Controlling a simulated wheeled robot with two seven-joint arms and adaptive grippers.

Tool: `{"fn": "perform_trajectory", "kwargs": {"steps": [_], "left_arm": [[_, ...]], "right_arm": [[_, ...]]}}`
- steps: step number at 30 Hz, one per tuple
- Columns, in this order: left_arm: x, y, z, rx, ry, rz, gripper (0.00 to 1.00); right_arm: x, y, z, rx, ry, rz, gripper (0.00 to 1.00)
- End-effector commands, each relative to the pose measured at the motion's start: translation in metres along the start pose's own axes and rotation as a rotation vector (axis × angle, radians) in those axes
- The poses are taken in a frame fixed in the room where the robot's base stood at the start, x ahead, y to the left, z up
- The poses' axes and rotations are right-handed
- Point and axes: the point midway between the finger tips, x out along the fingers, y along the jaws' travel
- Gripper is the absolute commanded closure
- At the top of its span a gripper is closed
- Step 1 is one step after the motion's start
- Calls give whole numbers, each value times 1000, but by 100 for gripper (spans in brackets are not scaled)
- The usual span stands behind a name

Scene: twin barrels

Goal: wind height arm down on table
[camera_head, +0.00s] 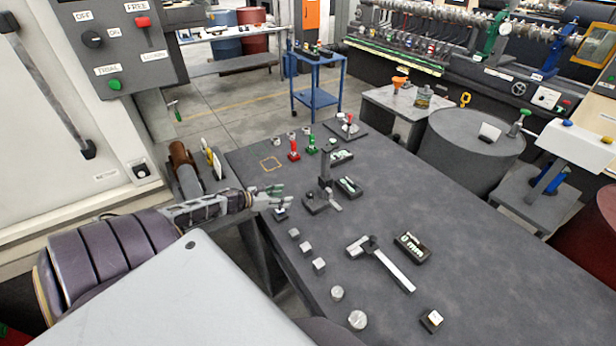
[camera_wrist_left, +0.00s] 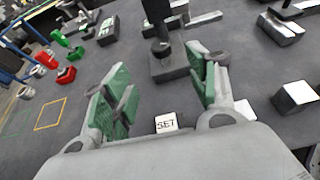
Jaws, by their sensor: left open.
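A dark device with an upright post (camera_head: 325,168) and a short grey arm or crank at its base stands on the dark table (camera_head: 460,240). I cannot tell for sure which part is the height arm. The post also shows in the left wrist view (camera_wrist_left: 155,18), beyond my fingers. A longer light grey bar (camera_head: 392,270) on a dark pivot lies nearer the front. My left gripper (camera_head: 272,195) is open and empty, over the table's left edge, left of the post device. Its green-padded fingers (camera_wrist_left: 163,92) stand apart, with a block marked SET (camera_wrist_left: 166,122) between them in the picture.
Red (camera_head: 293,150) and green (camera_head: 312,146) knobs stand behind my gripper. Several small grey blocks (camera_head: 319,265) line the table's left edge. A dark labelled box (camera_head: 412,248) lies beside the bar. The table's right side is clear.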

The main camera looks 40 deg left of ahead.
Motion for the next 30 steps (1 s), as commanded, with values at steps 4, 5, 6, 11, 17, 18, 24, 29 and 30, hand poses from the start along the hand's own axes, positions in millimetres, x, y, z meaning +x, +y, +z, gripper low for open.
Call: {"fn": "perform_trajectory", "kwargs": {"steps": [4, 5, 6, 11, 17, 18, 24, 29, 30], "left_arm": [[0, 0, 0, 1, 0, 0, 42], [0, 0, 0, 1, 0, -1, 42], [1, 0, 0, 1, 0, -1, 42], [4, 0, -1, 1, 0, -1, 42], [13, 0, -1, 2, -1, -1, 42], [15, 0, -1, 2, -1, -1, 42], [26, 0, -1, 1, -2, -1, 42], [34, 0, -1, 2, -1, 0, 42], [36, 0, -1, 2, -1, -1, 42]], "right_arm": [[0, 0, 0, 0, 0, 0, 100], [1, 0, 0, 0, 0, 0, 100], [1, 0, 0, 0, 0, 0, 100], [4, 0, 0, 0, 0, 0, 100], [11, 0, 1, 0, 0, 0, 100], [13, 0, 1, 0, 0, 0, 100], [22, -1, 2, 0, 0, 0, 100], [29, -1, 2, 1, 0, -1, 100], [31, -1, 2, 1, 0, -1, 100]]}}
